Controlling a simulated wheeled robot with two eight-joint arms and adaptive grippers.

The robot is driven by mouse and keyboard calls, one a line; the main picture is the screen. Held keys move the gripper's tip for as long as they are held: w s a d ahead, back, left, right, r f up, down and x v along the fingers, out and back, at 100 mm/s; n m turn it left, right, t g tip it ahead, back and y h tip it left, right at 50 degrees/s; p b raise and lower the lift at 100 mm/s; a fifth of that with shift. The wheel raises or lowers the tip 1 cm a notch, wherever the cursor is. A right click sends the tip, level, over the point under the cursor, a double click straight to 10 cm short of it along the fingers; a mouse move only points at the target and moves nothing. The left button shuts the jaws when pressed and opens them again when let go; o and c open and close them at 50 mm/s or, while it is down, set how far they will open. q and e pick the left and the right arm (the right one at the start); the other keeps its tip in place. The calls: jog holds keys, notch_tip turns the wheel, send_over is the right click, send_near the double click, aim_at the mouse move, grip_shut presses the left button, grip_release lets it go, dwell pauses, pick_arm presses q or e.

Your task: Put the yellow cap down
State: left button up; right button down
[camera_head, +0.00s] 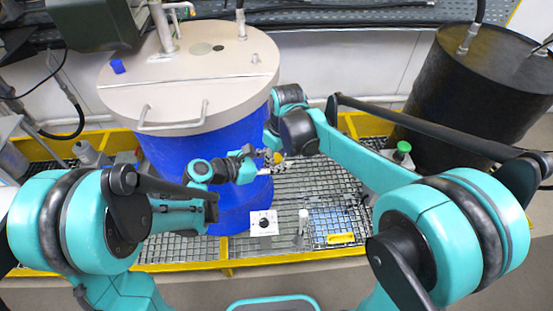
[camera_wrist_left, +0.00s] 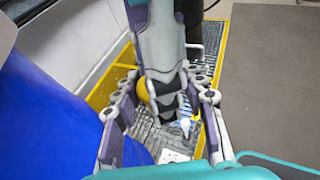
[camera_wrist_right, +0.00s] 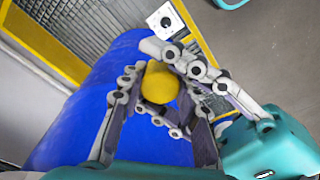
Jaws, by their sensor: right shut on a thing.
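The yellow cap (camera_wrist_right: 161,84) is between the fingers of my right gripper (camera_wrist_right: 154,66), which is shut on it. The cap also shows as a small yellow patch in the head view (camera_head: 278,157) and beside my right gripper's fingers in the left wrist view (camera_wrist_left: 143,90). My right gripper is in front of the blue drum (camera_head: 178,160), above the grating. My left gripper (camera_wrist_left: 163,82) has its fingers spread apart. It is close to my right gripper, which shows between its fingers in the left wrist view; I cannot tell whether they touch.
A beige lid (camera_head: 190,80) covers the blue drum. A black drum (camera_head: 475,85) stands at the right. A white box with a black knob (camera_head: 264,222) and a small pale cylinder (camera_head: 303,222) are on the grating (camera_head: 320,185). A green button (camera_head: 404,147) is near the black drum.

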pick_arm(q)
jog(key=c, duration=0.5)
jog(key=shift+o, duration=0.2)
jog(key=shift+s+d, duration=0.1)
jog(key=shift+s, duration=0.05)
pick_arm(e)
jog(key=c, duration=1)
grip_release()
jog(key=shift+w+a, duration=0.1)
pick_arm(q)
jog(key=shift+c, duration=0.6)
pick_arm(e)
jog(key=shift+r, duration=0.1)
